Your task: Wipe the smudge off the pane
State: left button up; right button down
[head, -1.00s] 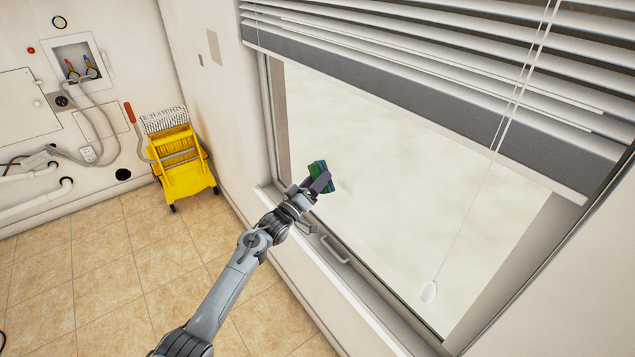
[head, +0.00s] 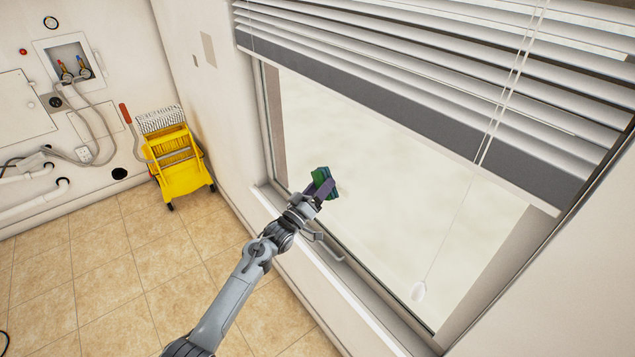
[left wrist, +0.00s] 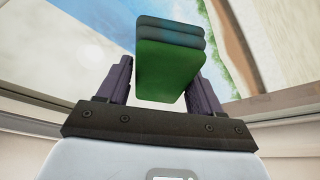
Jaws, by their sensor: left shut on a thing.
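The window pane (head: 400,190) is pale and cloudy. My left gripper (head: 318,188) is at the lower left part of the pane, shut on a green and dark blue sponge (head: 325,177). In the left wrist view the sponge (left wrist: 168,72) sits between the two purple fingers of the gripper (left wrist: 161,85), with its green face toward the camera. The sponge is at or very near the glass; I cannot tell whether it touches. A faint dark trace shows at the sponge's right edge, and the smudge is otherwise hidden or too faint to make out. My right gripper is not in view.
A white slatted blind (head: 430,75) covers the upper window, and its cord ends in a white pull (head: 418,291) before the pane. A handle (head: 328,245) stands on the lower frame. A yellow mop wringer bucket (head: 183,175) is on the tiled floor at left.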

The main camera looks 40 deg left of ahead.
pick_arm(q)
jog(key=shift+s+d+r+p, duration=0.1)
jog(key=shift+s+d+p, duration=0.2)
jog(key=shift+d+p, duration=0.5)
jog(key=shift+s+d+p, duration=0.25)
jog(key=shift+d+p, duration=0.15)
jog(key=shift+d, duration=0.65)
jog(key=shift+s+d+p, duration=0.25)
jog(key=shift+d+p, duration=0.2)
jog(key=shift+d, duration=0.5)
jog(key=shift+s+d+p, duration=0.15)
jog(key=shift+d+p, duration=0.3)
jog(key=shift+d, duration=0.15)
jog(key=shift+s+d+p, duration=0.3)
jog(key=shift+d+p, duration=0.15)
jog(key=shift+d, duration=0.45)
jog(key=shift+s+d+p, duration=0.3)
jog(key=shift+d+p, duration=0.15)
jog(key=shift+d, duration=0.4)
jog(key=shift+s+d, duration=0.2)
jog(key=shift+d, duration=0.45)
jog(key=shift+s+a+p, duration=0.2)
jog(key=shift+s+p, duration=0.25)
jog(key=shift+p, duration=0.3)
jog(key=p, duration=0.3)
send_near(356, 200)
jog(key=shift+a+r, duration=0.35)
jog(key=shift+r, duration=0.2)
jog(key=shift+a+r, duration=0.3)
jog(key=shift+r, duration=0.2)
